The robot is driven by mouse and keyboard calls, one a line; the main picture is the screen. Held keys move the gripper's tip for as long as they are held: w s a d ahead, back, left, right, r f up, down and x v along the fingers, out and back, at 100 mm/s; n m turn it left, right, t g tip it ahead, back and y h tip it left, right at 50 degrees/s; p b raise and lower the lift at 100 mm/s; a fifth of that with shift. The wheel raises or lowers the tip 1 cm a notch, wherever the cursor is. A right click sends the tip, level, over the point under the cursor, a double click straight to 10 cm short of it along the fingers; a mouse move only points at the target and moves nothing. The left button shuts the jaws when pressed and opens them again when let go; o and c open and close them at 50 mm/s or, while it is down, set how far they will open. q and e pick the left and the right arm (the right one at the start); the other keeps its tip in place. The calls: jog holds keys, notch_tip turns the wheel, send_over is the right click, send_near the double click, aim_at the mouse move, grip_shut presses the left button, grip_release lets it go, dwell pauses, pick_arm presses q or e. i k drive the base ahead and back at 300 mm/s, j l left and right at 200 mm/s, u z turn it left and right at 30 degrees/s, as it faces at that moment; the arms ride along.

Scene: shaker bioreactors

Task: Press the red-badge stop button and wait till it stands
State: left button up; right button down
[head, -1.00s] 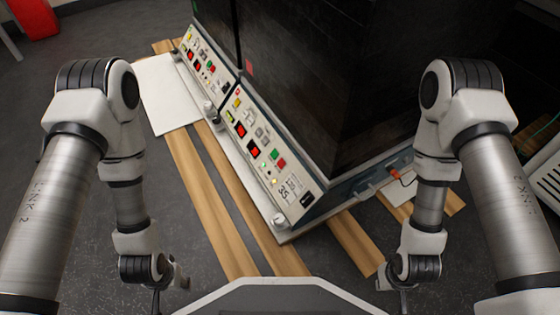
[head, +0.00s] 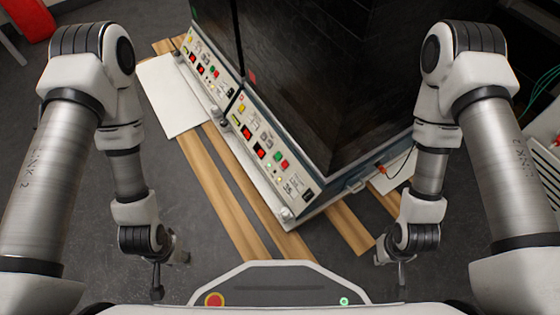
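Two dark shaker cabinets stand side by side, each with a sloped control panel. The near cabinet (head: 350,100) carries a small red badge (head: 252,77) at its upper left edge. Its panel has a red button (head: 285,163) beside a green button (head: 278,156), lit red displays (head: 261,153) and small lights. The far cabinet's panel (head: 207,65) has a similar layout. The cabinet's inside is too dark to see motion. My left gripper (head: 170,275) hangs left of the near panel, apart from it. My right gripper (head: 393,270) hangs right of the planks. Both are seen edge-on.
The cabinets rest over wooden planks (head: 225,190) on a dark floor. A white board (head: 172,95) lies at the far panel's left. An orange-tipped cable (head: 381,169) is at the near cabinet's right side. Bare floor lies between my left arm and the planks.

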aim_at(285, 163)
jog(key=j+z, duration=0.25)
jog(key=j, duration=0.5)
jog(key=j+z, duration=0.3)
jog(key=j, duration=0.45)
jog(key=k+j+z, duration=0.1)
jog(key=j+z, duration=0.15)
jog(key=j, duration=0.5)
